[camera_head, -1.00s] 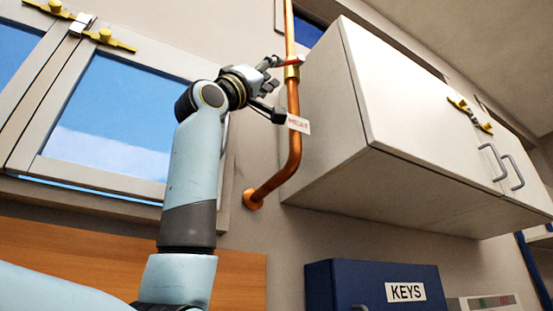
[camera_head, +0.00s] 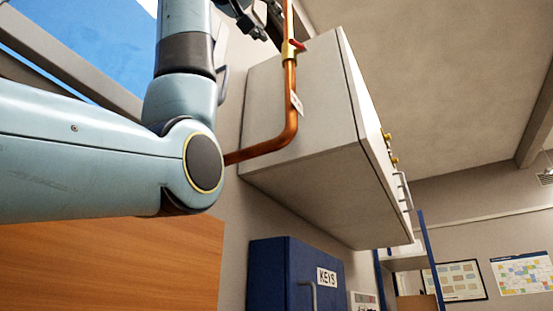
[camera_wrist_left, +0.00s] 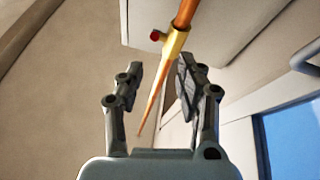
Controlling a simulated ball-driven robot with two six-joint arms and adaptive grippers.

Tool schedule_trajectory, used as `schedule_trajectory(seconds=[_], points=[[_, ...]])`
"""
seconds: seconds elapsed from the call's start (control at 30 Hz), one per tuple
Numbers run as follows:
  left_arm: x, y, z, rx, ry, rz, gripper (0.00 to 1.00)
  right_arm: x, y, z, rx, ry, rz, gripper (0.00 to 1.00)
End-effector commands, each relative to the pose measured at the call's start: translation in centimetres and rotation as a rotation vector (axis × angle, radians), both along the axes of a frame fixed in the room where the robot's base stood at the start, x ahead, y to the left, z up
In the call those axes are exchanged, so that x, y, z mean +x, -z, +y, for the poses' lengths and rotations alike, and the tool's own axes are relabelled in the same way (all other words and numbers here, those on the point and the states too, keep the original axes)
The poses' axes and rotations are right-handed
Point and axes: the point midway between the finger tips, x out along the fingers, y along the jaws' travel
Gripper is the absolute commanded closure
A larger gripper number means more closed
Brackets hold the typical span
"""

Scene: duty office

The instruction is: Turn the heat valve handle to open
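The heat valve is a brass fitting (camera_head: 289,50) on a copper pipe (camera_head: 291,82), with a red handle (camera_head: 299,45) that looks short from here. In the left wrist view the brass body (camera_wrist_left: 175,42) lies just beyond the fingertips, and the red handle end (camera_wrist_left: 156,36) points left. My left gripper (camera_head: 262,22) is near the top edge of the head view, left of the valve and partly cut off. The left wrist view shows its fingers (camera_wrist_left: 160,75) open, apart and empty, with no visible contact with the handle. My right gripper is not in view.
A white wall cabinet (camera_head: 300,150) stands close right of the pipe. A small tag (camera_head: 296,103) hangs on the pipe. A window (camera_head: 70,40) is at left. A blue key box (camera_head: 270,275) is below. My left arm crosses the left side.

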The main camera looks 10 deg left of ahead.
Motion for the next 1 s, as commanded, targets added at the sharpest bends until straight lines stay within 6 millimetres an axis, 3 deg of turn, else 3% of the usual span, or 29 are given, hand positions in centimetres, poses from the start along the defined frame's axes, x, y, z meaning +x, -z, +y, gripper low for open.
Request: schedule_trajectory(seconds=[0.13, 0.4, 0.6, 0.8, 1.0], points=[[0.7, -0.4, -0.6, 0.009, -0.003, 0.013, 0.64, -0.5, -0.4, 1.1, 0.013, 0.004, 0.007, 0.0], [5.1, -2.6, -2.4, 0.008, -0.002, 0.014, 0.64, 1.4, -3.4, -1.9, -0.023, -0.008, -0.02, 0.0], [7.9, -3.8, -3.5, 0.006, -0.003, 0.011, 0.64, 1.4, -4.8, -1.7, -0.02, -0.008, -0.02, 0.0], [9.1, -4.1, -3.9, 0.005, -0.002, 0.008, 0.64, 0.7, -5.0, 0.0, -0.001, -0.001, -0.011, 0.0], [9.1, -4.0, -3.9, 0.005, -0.002, 0.008, 0.64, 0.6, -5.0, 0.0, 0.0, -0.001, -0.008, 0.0]])
